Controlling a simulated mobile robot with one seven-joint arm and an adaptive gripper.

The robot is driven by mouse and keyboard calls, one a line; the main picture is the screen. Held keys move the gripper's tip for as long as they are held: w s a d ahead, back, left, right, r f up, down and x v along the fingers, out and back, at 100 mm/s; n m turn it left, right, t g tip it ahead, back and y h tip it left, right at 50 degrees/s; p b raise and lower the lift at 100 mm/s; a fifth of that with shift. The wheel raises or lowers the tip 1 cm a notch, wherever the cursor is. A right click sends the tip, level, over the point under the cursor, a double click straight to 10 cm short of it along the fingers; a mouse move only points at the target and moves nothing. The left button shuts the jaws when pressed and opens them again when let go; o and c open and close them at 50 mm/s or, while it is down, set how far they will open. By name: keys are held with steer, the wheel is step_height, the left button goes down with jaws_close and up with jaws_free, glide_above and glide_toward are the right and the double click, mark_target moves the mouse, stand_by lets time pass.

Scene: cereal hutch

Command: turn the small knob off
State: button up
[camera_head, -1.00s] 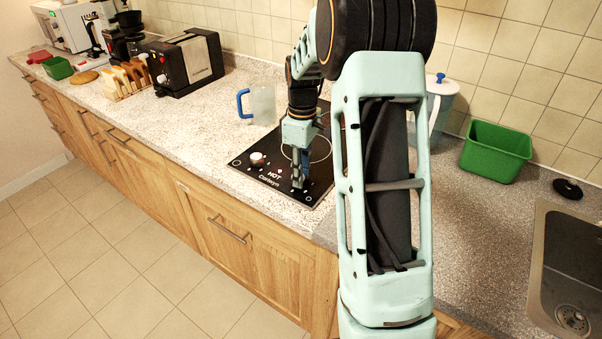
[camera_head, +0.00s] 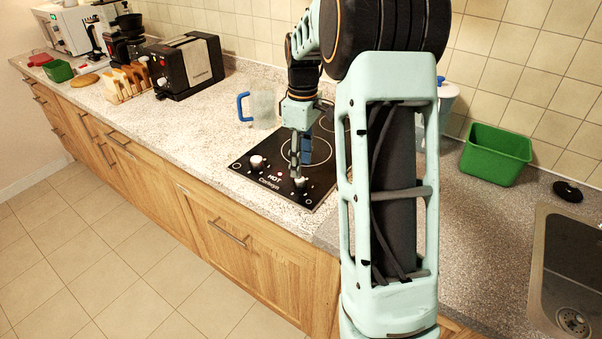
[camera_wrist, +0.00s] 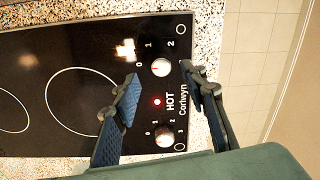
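The small knob (camera_head: 299,181) is white and sits at the right of the cooktop's (camera_head: 243,168) front strip. In the wrist view the small knob (camera_wrist: 161,67) shows whole, with a short red mark on its face that seems to point toward the 0. The larger knob (camera_wrist: 165,137) is below it there, and at the left of the strip in the head view (camera_head: 257,161). My gripper (camera_head: 297,172) is just above the small knob. In the wrist view my gripper (camera_wrist: 160,77) is open, a finger on either side of the knob, apparently not touching it.
A red light (camera_wrist: 157,101) glows beside the word HOT. A clear jug with blue handle (camera_head: 262,110) stands behind the cooktop, left of my arm. A toaster (camera_head: 187,65) is further left. A green bin (camera_head: 496,153) and a sink (camera_head: 570,270) are at right.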

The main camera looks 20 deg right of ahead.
mark_target(302, 178)
step_height(302, 178, up, 7)
stand_by(0.3)
steer(key=shift+w+d, duration=0.1)
